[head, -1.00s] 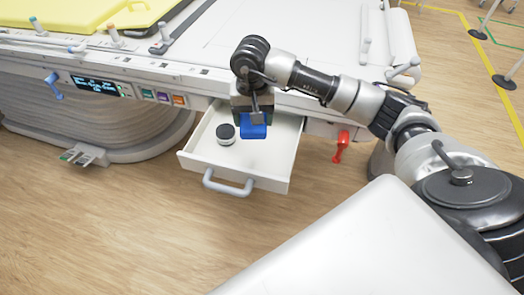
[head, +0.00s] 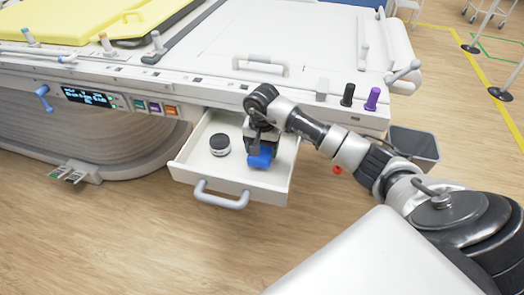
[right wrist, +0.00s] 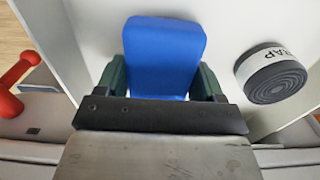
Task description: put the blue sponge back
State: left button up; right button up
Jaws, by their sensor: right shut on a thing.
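The blue sponge (head: 260,160) is held in my right gripper (head: 259,148), inside the open white drawer (head: 270,192) under the table. In the right wrist view the sponge (right wrist: 165,55) sits between the two dark green fingers of my right gripper (right wrist: 162,84), which are shut on its sides. Whether the sponge touches the drawer floor cannot be told. My left gripper is not in view.
A black-and-white wrap roll (head: 219,146) stands in the drawer, left of the sponge and apart from it. A red handle (right wrist: 18,78) is outside the drawer wall. A grey bin (head: 415,146) stands to the right. Drawer floor around the roll is clear.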

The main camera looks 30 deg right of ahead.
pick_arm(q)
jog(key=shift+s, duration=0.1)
pick_arm(e)
jog(key=shift+f, duration=0.75)
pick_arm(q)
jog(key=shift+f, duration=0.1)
pick_arm(e)
jog(key=shift+f, duration=0.1)
jog(key=o, duration=1)
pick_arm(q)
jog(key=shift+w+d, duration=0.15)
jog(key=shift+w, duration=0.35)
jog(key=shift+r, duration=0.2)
